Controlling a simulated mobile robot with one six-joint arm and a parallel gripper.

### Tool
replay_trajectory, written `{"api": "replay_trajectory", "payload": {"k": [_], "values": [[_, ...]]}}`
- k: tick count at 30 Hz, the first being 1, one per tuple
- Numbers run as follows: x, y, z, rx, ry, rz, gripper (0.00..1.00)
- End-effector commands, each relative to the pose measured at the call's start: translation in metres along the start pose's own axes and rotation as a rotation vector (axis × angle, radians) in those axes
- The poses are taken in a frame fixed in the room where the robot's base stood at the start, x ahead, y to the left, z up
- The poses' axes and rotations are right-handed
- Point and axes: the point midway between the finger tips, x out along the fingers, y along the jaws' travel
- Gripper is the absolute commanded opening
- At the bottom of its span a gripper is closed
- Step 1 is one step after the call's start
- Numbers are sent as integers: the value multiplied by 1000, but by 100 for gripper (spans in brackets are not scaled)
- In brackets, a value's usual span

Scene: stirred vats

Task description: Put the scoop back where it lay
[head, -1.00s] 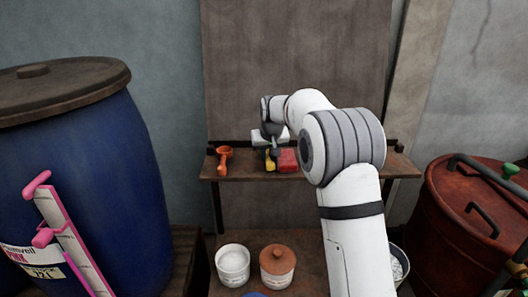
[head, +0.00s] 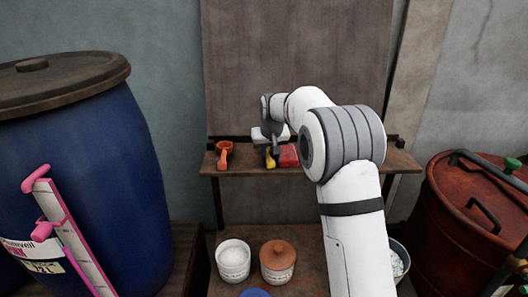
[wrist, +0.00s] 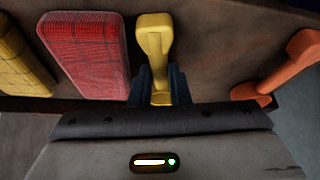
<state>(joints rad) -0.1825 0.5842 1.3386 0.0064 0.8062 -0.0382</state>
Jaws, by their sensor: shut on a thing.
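The yellow scoop (wrist: 155,42) is in my gripper (wrist: 160,85), its handle between the two dark fingers in the wrist view. In the head view the yellow scoop (head: 270,158) shows as a small patch at the wooden wall shelf (head: 350,162), under my gripper (head: 270,150). The scoop's far part is hidden by the gripper, and I cannot tell whether it touches the shelf. An orange scoop (head: 223,155) lies on the shelf to the left; it also shows at the right of the wrist view (wrist: 285,72).
A red block (head: 288,155) is close beside the yellow scoop, with a yellow block (wrist: 22,60) beyond it. A blue vat (head: 110,170) is left, a red vat (head: 450,230) right. The shelf between the scoops is clear.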

Motion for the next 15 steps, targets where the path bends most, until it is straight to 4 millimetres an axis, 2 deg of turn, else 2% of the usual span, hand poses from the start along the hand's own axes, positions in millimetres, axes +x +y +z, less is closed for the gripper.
{"api": "replay_trajectory", "payload": {"k": [6,7,15], "values": [[1,0,1,0,-3,0,0],[1,0,1,1,-3,0,18],[1,1,1,1,-2,0,41]]}}
